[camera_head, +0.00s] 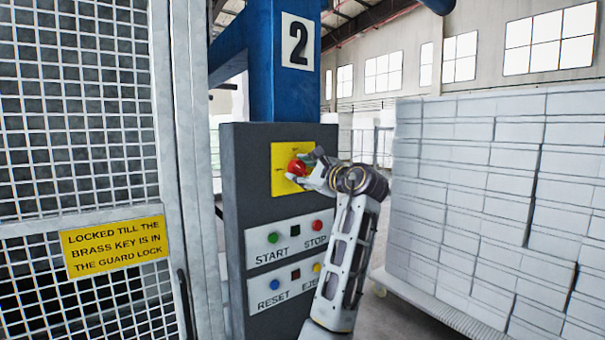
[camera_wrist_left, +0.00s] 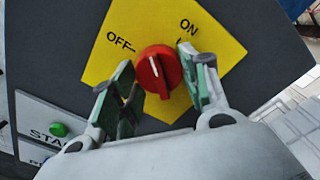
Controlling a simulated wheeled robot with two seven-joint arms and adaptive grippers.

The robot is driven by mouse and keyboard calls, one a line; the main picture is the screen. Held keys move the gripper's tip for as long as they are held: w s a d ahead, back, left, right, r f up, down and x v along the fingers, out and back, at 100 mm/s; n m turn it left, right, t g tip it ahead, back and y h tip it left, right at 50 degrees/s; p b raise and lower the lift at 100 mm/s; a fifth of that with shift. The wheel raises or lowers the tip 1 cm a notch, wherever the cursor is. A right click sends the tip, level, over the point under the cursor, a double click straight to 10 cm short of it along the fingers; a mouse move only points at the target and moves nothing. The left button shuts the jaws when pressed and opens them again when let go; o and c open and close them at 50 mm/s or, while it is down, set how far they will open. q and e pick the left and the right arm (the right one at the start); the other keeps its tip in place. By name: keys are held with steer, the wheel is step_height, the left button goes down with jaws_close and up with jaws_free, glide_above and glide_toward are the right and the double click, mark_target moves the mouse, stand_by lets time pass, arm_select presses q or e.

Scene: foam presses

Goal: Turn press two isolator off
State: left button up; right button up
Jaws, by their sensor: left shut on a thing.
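The isolator is a red rotary knob (camera_head: 297,167) on a yellow plate (camera_head: 281,185), on the dark press panel under the number 2 sign (camera_head: 298,42). In the left wrist view the red knob (camera_wrist_left: 158,72) sits below the words OFF and ON on the plate (camera_wrist_left: 165,20). Its white mark points up, between the two words. My left gripper (camera_head: 309,168) is at the knob, with its green-padded fingers (camera_wrist_left: 157,62) on either side of it, shut on it. In the head view the gripper hides the plate's right part. My right gripper is not in view.
Below are START (camera_head: 273,238), STOP (camera_head: 317,226), RESET (camera_head: 275,285) and EJECT buttons, the last partly behind my forearm. A mesh guard (camera_head: 75,120) with a yellow notice (camera_head: 115,246) stands left. Stacked pale blocks (camera_head: 490,190) stand right.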

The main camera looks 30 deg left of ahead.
arm_select(q)
steer(key=n+b, duration=0.1)
steer(key=n, duration=0.2)
steer(key=shift+n, duration=0.4)
steer(key=shift+n+b, duration=0.65)
steer(key=shift+n, duration=1.25)
steer(key=o, duration=1)
steer(key=shift+d, duration=0.15)
steer(key=shift+v, duration=5.9)
